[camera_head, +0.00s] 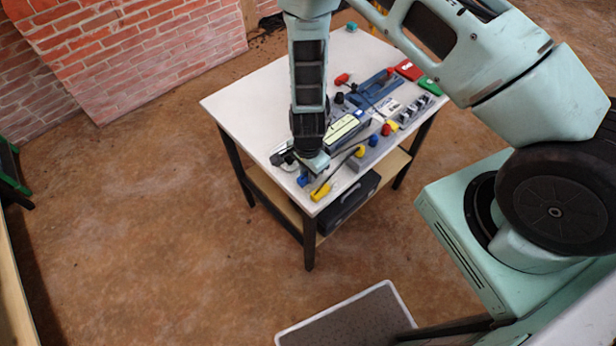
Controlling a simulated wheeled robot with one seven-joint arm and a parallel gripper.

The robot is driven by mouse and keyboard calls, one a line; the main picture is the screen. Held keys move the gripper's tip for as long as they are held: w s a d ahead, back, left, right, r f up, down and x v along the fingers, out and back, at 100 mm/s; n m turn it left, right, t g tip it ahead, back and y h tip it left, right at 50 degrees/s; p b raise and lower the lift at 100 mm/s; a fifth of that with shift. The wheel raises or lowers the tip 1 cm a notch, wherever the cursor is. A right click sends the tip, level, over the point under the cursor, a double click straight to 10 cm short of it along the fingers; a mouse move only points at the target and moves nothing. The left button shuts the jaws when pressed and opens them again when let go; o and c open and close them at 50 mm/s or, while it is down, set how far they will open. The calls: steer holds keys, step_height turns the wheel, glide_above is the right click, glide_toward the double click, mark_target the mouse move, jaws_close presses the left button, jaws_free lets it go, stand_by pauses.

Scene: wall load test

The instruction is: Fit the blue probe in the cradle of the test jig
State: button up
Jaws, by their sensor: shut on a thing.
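My gripper (309,165) is low over the near left part of the white table, seen from above and partly hidden by its own wrist. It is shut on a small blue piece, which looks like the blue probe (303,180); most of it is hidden. A yellow probe (320,192) with a black cable lies just right of it, near the table's front corner. A long grey and pale yellow device (347,130) lies behind and right of my gripper. A blue frame (378,87) stands farther back. I cannot tell which part is the jig's cradle.
A grey strip with coloured knobs (373,152) runs along the table's right side. Red (408,70) and green (429,86) blocks lie at the far right. A black case (347,200) is on the lower shelf. The table's left part (250,110) is clear.

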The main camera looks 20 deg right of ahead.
steer(key=shift+r+p, duration=1.5)
steer(key=shift+r, duration=0.8)
